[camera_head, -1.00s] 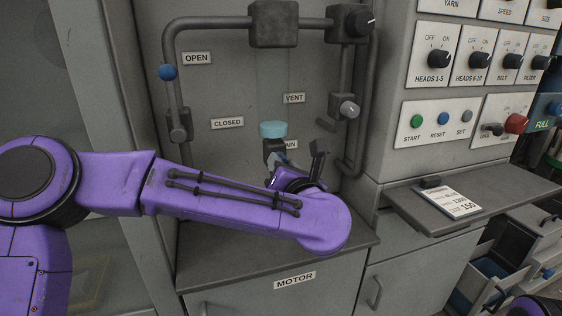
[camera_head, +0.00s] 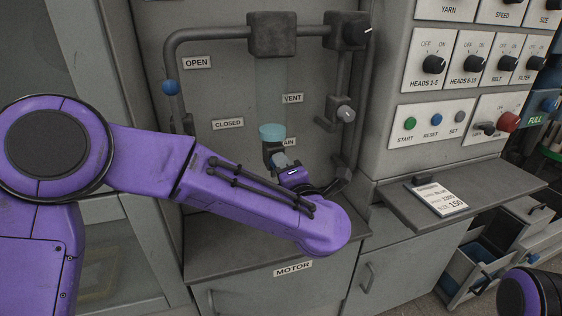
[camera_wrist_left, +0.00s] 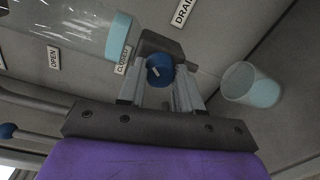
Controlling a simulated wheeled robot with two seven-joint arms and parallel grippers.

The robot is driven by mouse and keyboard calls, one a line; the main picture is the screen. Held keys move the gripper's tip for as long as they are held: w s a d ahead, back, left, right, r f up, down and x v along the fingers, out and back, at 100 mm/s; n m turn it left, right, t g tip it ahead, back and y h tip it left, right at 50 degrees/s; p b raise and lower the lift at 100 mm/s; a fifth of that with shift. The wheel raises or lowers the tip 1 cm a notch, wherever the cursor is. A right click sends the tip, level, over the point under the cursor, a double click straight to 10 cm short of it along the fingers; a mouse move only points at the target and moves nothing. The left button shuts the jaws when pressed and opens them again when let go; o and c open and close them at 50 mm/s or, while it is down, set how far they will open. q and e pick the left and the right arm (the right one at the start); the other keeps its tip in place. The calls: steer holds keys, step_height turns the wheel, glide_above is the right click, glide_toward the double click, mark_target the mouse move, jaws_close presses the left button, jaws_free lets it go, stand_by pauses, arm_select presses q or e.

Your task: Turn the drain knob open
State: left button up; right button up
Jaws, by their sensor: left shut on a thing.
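The drain knob (camera_wrist_left: 160,70) is a round blue knob with a white mark, on a dark valve block (camera_wrist_left: 158,43) in the left wrist view. My left gripper (camera_wrist_left: 161,82) is shut on it, with one grey finger on each side. In the head view my left gripper (camera_head: 279,162) reaches the wall panel below the glass tube (camera_head: 271,131) with cyan liquid, and the knob itself is hidden. The DRAIN label (camera_head: 290,142) is partly covered there but shows in the left wrist view (camera_wrist_left: 184,8). My right gripper is out of view.
Dark pipes (camera_head: 230,35) frame the panel. A vent knob (camera_head: 346,113) and a control panel (camera_head: 440,125) stand to the right, above a shelf holding a card (camera_head: 437,198).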

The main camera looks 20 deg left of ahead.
arm_select(q)
steer(key=shift+m+p, duration=0.3)
steer(key=shift+m, duration=0.2)
steer(key=shift+f, duration=0.15)
steer(key=o, duration=1)
steer(key=shift+s, duration=0.1)
steer(key=shift+o, duration=0.2)
steer(key=b+v, duration=0.1)
steer(key=v, duration=0.9)
steer(key=shift+s+b, duration=0.2)
steer(key=shift+b, duration=0.15)
